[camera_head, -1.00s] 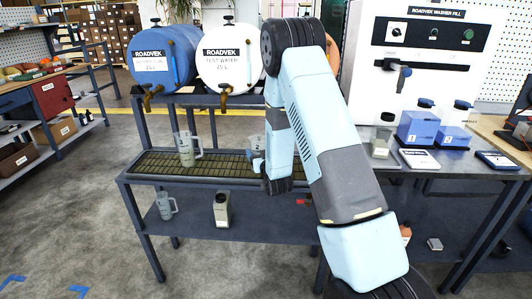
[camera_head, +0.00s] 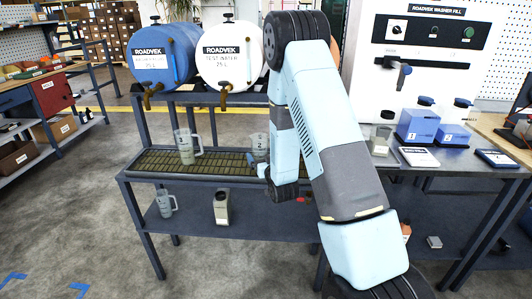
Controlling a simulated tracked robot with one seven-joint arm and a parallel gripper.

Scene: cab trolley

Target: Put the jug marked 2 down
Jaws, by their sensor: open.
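The jug marked 2 (camera_head: 259,144) is clear grey and stands upright on the slatted drip tray (camera_head: 215,172) of the trolley, partly hidden by my arm. Its "2" faces me. My gripper (camera_head: 262,170) is open, just in front of and below the jug's visible part. It is mostly hidden behind my arm's wrist, so I cannot see its fingertips or any touch with the jug.
Another clear jug (camera_head: 186,146) stands to the left on the tray. A jug (camera_head: 165,203) and a container (camera_head: 221,208) stand on the lower shelf.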

